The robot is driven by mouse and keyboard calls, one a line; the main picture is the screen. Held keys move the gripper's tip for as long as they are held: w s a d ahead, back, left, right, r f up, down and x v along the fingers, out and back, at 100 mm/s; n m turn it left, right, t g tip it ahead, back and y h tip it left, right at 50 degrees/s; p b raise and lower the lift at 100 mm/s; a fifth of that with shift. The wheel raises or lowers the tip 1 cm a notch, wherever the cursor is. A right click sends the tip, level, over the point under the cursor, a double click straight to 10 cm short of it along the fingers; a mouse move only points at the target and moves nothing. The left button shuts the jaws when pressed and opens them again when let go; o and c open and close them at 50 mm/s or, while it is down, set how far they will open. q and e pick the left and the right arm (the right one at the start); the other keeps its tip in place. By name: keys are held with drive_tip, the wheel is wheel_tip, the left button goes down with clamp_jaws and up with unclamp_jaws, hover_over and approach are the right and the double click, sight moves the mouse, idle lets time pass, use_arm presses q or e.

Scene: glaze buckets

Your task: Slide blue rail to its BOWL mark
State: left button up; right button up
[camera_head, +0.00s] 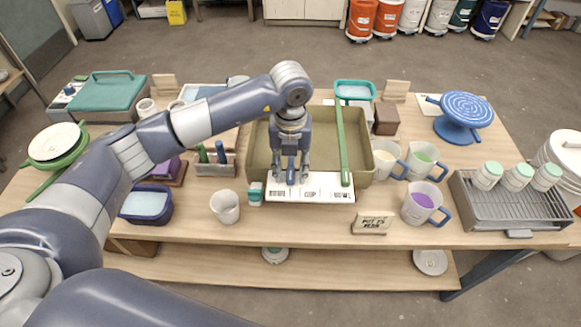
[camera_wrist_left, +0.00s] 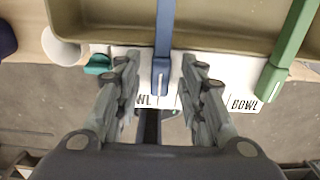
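The blue rail (camera_wrist_left: 163,45) runs over the rim of the olive basin (camera_head: 262,135). Its near end lies over the white label strip (camera_head: 330,187), right of a partly hidden mark ending in "WL". My left gripper (camera_head: 291,174) is above the strip, pointing down. In the left wrist view my left gripper (camera_wrist_left: 160,62) is open, with one finger on each side of the blue rail and gaps between. The green rail (camera_head: 342,140) crosses the basin on the right, its near end by the right BOWL mark (camera_wrist_left: 244,104). My right gripper is not in view.
A white cup (camera_head: 225,206) stands to the left. Mugs (camera_head: 420,203) stand close on the right. A small sign (camera_head: 373,222) stands in front.

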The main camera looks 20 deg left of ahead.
use_arm(q)
wheel_tip(320, 180, up, 12)
idle(0.4)
drive_tip(key=shift+f, duration=0.15)
